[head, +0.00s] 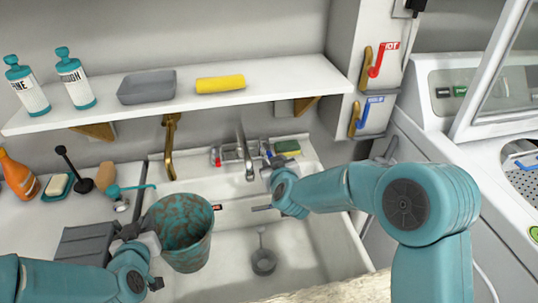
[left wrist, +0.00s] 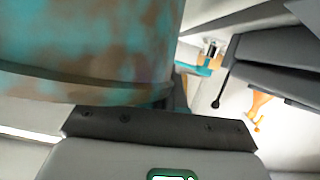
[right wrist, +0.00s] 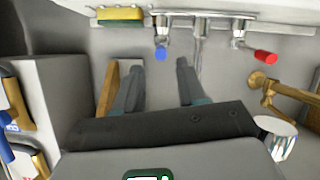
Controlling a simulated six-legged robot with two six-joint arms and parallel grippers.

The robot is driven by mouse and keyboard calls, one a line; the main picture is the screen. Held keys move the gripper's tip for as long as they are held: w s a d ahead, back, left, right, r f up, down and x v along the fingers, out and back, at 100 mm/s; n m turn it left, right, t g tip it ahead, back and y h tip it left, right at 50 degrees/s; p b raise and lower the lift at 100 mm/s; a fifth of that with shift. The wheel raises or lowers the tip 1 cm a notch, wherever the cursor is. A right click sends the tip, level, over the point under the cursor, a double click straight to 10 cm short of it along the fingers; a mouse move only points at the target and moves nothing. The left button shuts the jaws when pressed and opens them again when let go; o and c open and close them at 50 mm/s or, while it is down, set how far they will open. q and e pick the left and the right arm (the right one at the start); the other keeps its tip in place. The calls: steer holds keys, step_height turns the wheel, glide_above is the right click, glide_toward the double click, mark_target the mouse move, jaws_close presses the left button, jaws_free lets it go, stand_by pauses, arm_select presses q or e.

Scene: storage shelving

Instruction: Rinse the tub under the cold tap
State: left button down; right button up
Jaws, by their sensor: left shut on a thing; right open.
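The teal tub (head: 176,250), blotched with brown, is held upright over the left part of the white sink (head: 320,235). My left gripper (head: 143,242) is shut on its left side; the tub fills the upper left of the left wrist view (left wrist: 85,45). The steel spout (head: 246,155) is right of the tub, with no water visible from it. My right gripper (right wrist: 157,85) is open and empty in front of the taps. The blue-marked cold tap (right wrist: 161,52) lies just beyond and between its fingertips, apparently not gripped. The red-marked tap (right wrist: 265,56) is farther right there.
Red HOT (head: 377,60) and blue-labelled (head: 364,116) levers are on the side wall. A brass fitting (head: 170,145) stands behind the tub. A green-yellow sponge (head: 287,147) is right of the taps. A shelf (head: 290,75) overhangs the back.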

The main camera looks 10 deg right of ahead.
mark_target(270, 153)
steer(key=x, duration=0.7)
steer(key=shift+w+f, duration=0.2)
steer(key=shift+f, duration=0.05)
jaws_close()
